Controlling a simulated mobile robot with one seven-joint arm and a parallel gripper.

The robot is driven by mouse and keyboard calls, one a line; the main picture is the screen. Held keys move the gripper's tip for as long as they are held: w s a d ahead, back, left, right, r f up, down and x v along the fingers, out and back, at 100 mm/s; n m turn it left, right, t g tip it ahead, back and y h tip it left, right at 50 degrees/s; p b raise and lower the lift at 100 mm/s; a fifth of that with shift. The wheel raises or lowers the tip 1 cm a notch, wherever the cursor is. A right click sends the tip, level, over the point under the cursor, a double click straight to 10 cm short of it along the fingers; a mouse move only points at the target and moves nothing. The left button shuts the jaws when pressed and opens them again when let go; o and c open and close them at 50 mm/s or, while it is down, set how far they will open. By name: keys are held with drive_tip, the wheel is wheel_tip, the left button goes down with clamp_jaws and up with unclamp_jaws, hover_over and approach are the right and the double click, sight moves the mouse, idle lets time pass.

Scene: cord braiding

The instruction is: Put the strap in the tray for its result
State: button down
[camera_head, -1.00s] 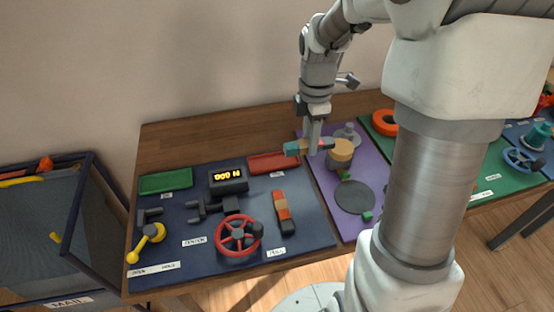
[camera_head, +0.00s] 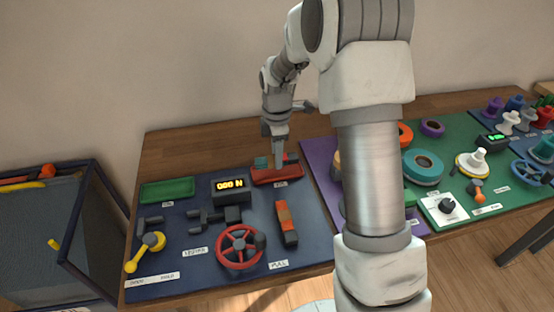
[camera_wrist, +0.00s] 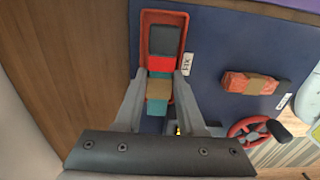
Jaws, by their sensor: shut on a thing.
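My gripper (camera_head: 279,163) is shut on the strap, whose teal end (camera_head: 261,162) sticks out to the left of the fingers. In the wrist view the strap (camera_wrist: 158,90) runs in teal, tan, red and dark sections between my fingertips (camera_wrist: 160,76). It overlies the red tray (camera_wrist: 148,28), its dark end within the rim's outline and its teal end past the near rim. In the head view the red tray (camera_head: 276,178) is directly below the gripper; I cannot tell whether the strap touches it. A green tray (camera_head: 167,190) stands empty at the left.
A lit readout box (camera_head: 231,189), clamp, red handwheel (camera_head: 239,247) and yellow-knobbed lever (camera_head: 148,250) stand on the blue mat. An orange-and-tan piece with dark ends (camera_head: 286,223) lies right of the wheel. Bare wooden table lies behind the trays. My arm hides much of the purple mat.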

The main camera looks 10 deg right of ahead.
drive_tip(key=shift+f, duration=0.65)
drive_tip(key=shift+f+b, duration=0.35)
drive_tip(key=shift+f, duration=0.3)
drive_tip(key=c, duration=0.5)
unclamp_jaws()
drive_tip(key=shift+r, duration=0.15)
